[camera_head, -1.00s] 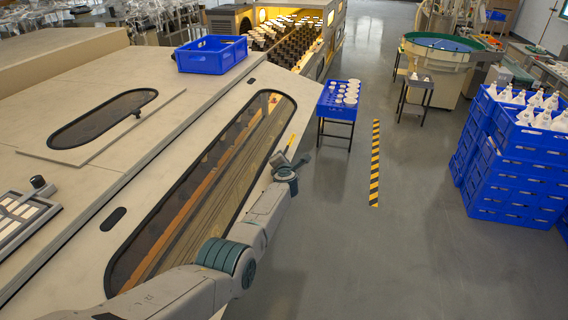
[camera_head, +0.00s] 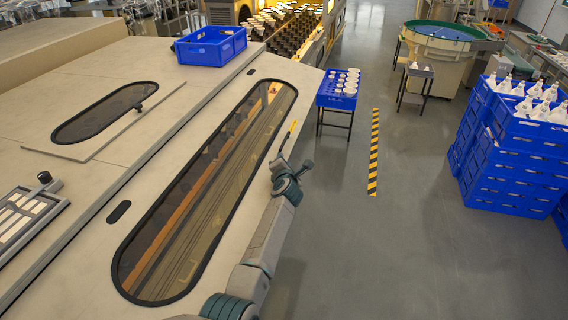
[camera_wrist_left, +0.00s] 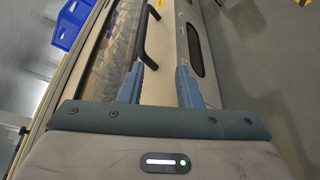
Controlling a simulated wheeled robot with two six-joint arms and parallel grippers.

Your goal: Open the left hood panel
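The beige hood panel (camera_head: 240,165) has a long rounded dark window (camera_head: 205,185) and lies closed and sloping. A yellow mark (camera_head: 292,127) shows on its right border. My left arm reaches up along the panel's right edge, with its left gripper (camera_head: 283,158) near that mark; the fingers are too small to tell there. In the left wrist view, the two blue fingers of the left gripper (camera_wrist_left: 162,72) are apart, with nothing between them. A black bar handle (camera_wrist_left: 146,30) stands on the panel just ahead, near the left fingertip. My right gripper is not in view.
A blue crate (camera_head: 211,47) sits on the machine top. A flat panel with a smaller window (camera_head: 104,112) lies to the left. A blue tray of white parts (camera_head: 338,92) stands beyond the gripper. Stacked blue crates (camera_head: 515,165) stand right; the floor between is clear.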

